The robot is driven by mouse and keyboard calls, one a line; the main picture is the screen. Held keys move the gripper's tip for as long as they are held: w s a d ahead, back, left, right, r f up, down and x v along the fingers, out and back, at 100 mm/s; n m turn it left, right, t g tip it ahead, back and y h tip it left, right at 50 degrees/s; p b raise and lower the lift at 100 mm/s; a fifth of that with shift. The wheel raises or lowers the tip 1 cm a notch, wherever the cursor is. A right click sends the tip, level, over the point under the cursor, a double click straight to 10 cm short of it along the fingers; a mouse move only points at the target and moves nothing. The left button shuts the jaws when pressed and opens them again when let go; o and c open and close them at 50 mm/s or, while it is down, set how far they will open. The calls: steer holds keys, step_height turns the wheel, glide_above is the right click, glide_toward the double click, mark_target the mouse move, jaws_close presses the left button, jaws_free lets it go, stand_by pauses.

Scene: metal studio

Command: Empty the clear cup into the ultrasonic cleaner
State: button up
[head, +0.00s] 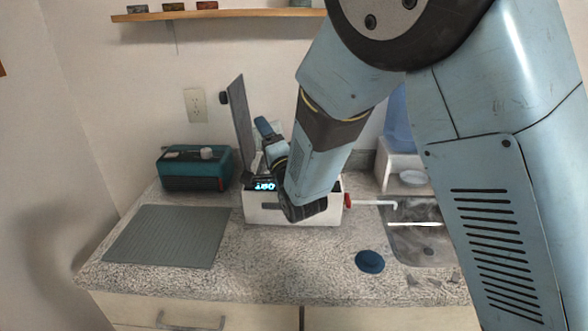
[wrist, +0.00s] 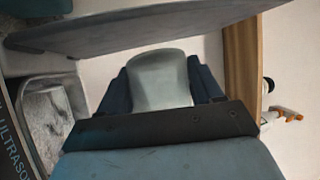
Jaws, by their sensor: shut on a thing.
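The ultrasonic cleaner (head: 300,214) is a white box on the counter with a lit display and a dark lid (head: 240,115) raised at its left. Its open tank (wrist: 52,105) shows in the wrist view at the left. My gripper (wrist: 160,85) is shut on the clear cup (wrist: 160,72), a pale translucent cup between two dark blue fingers. My gripper is rolled sideways over the cleaner, close to the raised lid, and the cup is tipped with it. My wrist hides much of the cleaner's top and the cup in the head view. The cup's contents cannot be made out.
A grey ribbed mat (head: 168,235) lies at the left, with a teal device (head: 196,168) behind it. A wooden shelf (head: 220,14) is on the wall above. The front counter is mostly clear.

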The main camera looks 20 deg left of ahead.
steer(key=s+a+r+n+g+h, duration=0.1)
steer(key=a+r+n+g, duration=0.1)
steer(key=r+n, duration=0.6)
steer(key=s+a+r+n+g+h, duration=0.1)
steer(key=s+a+r+n+g, duration=0.1)
steer(key=r+n, duration=0.6)
steer(key=shift+s+a+r+n+g+b, duration=0.15)
steer(key=shift+a+r+n+g+b, duration=0.4)
steer(key=shift+r, duration=0.35)
stand_by(0.3)
steer(key=shift+s+f, duration=0.1)
stand_by(0.9)
